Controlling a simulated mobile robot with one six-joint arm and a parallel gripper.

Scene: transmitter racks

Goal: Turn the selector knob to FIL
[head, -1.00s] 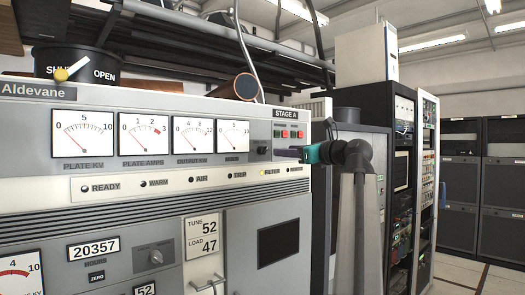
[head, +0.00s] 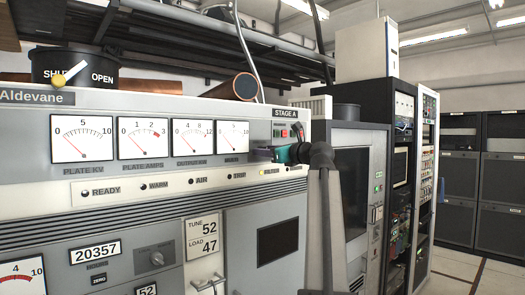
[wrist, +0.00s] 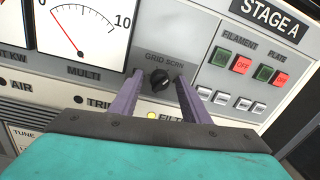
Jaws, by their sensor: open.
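The selector knob (wrist: 160,79) is small, round and black, on the light panel below the lettering GRID SCRN in the wrist view. No FIL marking is legible around it, and its pointer is too dark to read. My gripper (wrist: 158,77) is open, with one purple finger on each side of the knob. Whether the fingertips touch the panel or the knob cannot be told. In the head view my gripper (head: 264,155) is at the right end of the meter panel and hides the knob.
Right of the knob are FILAMENT and PLATE buttons, green (wrist: 221,56) and red (wrist: 242,64), with several white switches (wrist: 222,98) below. The MULTI meter (wrist: 82,28) is on the left. A lit FILTER lamp (wrist: 151,115) is below. A dark rack (head: 400,150) stands farther right.

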